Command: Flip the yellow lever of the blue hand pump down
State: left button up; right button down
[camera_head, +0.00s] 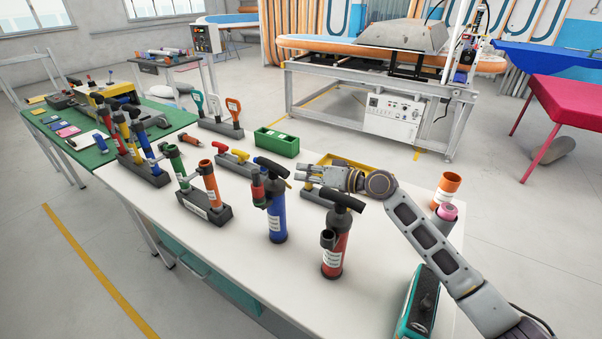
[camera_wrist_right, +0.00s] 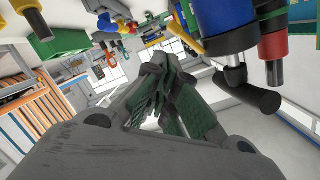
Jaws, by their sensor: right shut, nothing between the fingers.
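The blue hand pump (camera_head: 277,220) stands upright on the white table, its black T-handle (camera_head: 271,167) on top. In the right wrist view, which is tilted, its blue body (camera_wrist_right: 222,14) and black handle (camera_wrist_right: 250,92) show at the upper right. A yellow curved part (camera_wrist_right: 236,42) appears beside the blue body there; I cannot tell for sure that it is the lever. In the head view I cannot make out the lever. My right gripper (camera_head: 303,173) is shut and empty, just right of the pump's handle, pointing left. My left gripper is out of view.
A red hand pump (camera_head: 336,256) stands close in front of my right arm. Racks with upright pumps (camera_head: 205,205) stand to the left. A green bin (camera_head: 276,143) and a yellow tray (camera_head: 345,160) sit behind. An orange cup (camera_head: 447,187) stands right of my arm.

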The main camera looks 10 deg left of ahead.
jog(key=v, duration=1)
jog(key=shift+d, duration=0.3)
jog(key=shift+s, duration=0.1)
